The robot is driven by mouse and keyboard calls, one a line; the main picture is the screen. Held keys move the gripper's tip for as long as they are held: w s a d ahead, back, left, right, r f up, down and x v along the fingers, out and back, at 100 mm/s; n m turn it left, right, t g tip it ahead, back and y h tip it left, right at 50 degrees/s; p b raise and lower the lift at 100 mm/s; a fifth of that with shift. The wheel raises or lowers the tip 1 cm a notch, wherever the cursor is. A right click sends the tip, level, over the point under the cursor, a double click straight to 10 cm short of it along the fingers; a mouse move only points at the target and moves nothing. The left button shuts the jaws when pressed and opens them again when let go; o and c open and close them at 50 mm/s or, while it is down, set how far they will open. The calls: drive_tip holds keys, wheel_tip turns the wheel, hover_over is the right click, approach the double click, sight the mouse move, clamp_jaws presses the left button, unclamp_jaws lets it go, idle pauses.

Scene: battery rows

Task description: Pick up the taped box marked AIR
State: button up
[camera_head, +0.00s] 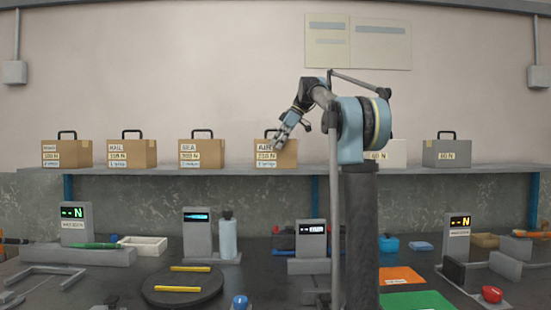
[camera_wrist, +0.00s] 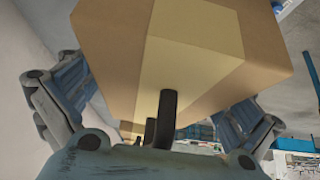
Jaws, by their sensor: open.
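The brown box marked AIR (camera_head: 287,157) stands on the back shelf, with a white label on its front and a dark handle on top. My gripper (camera_head: 292,132) is at its top and partly covers it and its handle. In the wrist view the taped box (camera_wrist: 265,55) fills the upper middle, with a paler tape band across it. Its dark handle (camera_wrist: 166,120) points toward my palm. My open gripper (camera_wrist: 160,112) has one finger on each side of the box and handle; I cannot tell whether either finger touches it.
On the shelf (camera_head: 230,171), brown boxes marked RAIL (camera_head: 132,154) and SEA (camera_head: 202,154) stand to the left, with another brown box (camera_head: 67,154) beyond. A white box (camera_head: 392,152) and a grey box (camera_head: 447,153) stand to the right. The workbench below is crowded.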

drive_tip(key=c, duration=2)
